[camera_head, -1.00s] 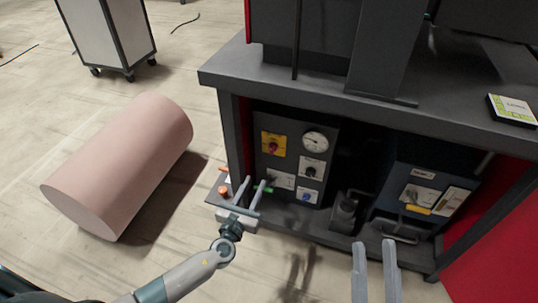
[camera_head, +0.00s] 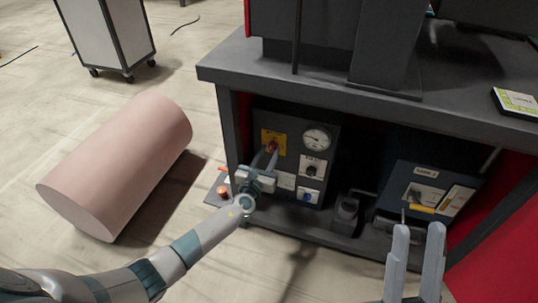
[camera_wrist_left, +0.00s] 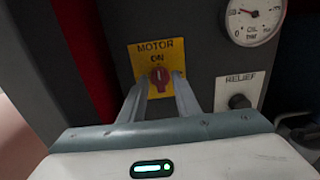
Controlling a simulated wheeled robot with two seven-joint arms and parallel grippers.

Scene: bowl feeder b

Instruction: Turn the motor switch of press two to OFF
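The motor switch (camera_head: 272,146) is a red knob on a yellow plate (camera_wrist_left: 148,54) on the grey panel under the bench. In the left wrist view the plate reads MOTOR and ON, and the red knob (camera_wrist_left: 159,76) stands about upright below ON. The lower part of the plate is hidden by my left gripper. My left gripper (camera_head: 265,158) is at the switch. Its fingers (camera_wrist_left: 162,80) are apart, one on each side of the knob, with gaps seeming to show; contact cannot be told. My right gripper (camera_head: 418,232) is open and empty in front of the bench.
An oil gauge (camera_head: 317,139) and a relief knob (camera_head: 312,169) sit right of the switch. A blue unit (camera_head: 433,173) stands further right. The bench top (camera_head: 330,85) overhangs the panel. A pink cylinder (camera_head: 120,165) lies on the floor at left.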

